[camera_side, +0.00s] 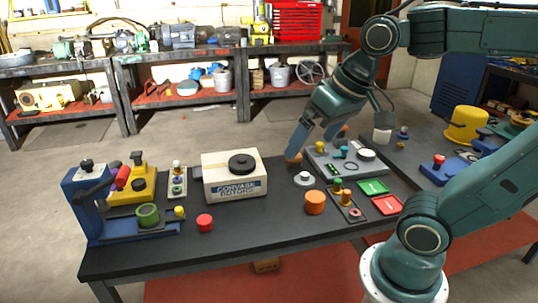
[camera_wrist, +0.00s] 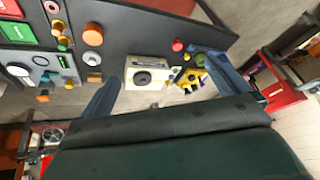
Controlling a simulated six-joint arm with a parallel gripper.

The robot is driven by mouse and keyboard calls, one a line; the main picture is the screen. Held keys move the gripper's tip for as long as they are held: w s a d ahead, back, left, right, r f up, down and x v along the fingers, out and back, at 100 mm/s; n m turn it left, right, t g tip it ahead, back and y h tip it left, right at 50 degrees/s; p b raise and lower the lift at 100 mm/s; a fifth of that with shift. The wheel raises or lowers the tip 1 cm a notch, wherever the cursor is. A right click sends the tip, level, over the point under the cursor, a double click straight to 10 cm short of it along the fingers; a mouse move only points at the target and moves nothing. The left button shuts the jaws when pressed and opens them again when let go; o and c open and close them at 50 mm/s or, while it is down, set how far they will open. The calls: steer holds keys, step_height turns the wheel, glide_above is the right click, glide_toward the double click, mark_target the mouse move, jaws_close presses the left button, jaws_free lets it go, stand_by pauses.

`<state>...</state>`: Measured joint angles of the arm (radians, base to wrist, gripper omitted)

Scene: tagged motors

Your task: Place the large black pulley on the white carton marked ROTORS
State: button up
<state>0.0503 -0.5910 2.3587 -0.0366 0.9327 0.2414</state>
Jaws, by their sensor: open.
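The large black pulley (camera_side: 242,164) lies flat on top of the white carton (camera_side: 218,188), whose front label reads ROTORS on its lower line. In the wrist view the pulley (camera_wrist: 142,78) is a dark disc on the pale carton top (camera_wrist: 162,65). My gripper (camera_side: 309,146) is open, with nothing seen between its fingers. It is to the right of the carton, apart from it and the pulley. In the wrist view its two fingers (camera_wrist: 153,66) are spread wide, with the carton showing between them.
A blue and yellow fixture (camera_side: 85,205) with a green ring stands at the left of the dark table. A red cap (camera_side: 205,222) sits in front of the carton. A grey tray of parts (camera_side: 340,178), an orange cylinder (camera_side: 315,202) and green and red boxes (camera_side: 372,187) are on the right.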

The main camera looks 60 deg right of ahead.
steer(key=shift+s+a+f+n+t, duration=0.1)
steer(key=shift+s+f+n, duration=0.35)
steer(key=shift+s, duration=0.2)
steer(key=shift+s+a+f+n+t, duration=0.1)
steer(key=shift+s+f+n, duration=0.2)
steer(key=shift+s+n, duration=0.35)
steer(key=shift+s+f+n+t, duration=0.1)
steer(key=shift+s+f+n, duration=0.3)
steer(key=shift+s, duration=0.3)
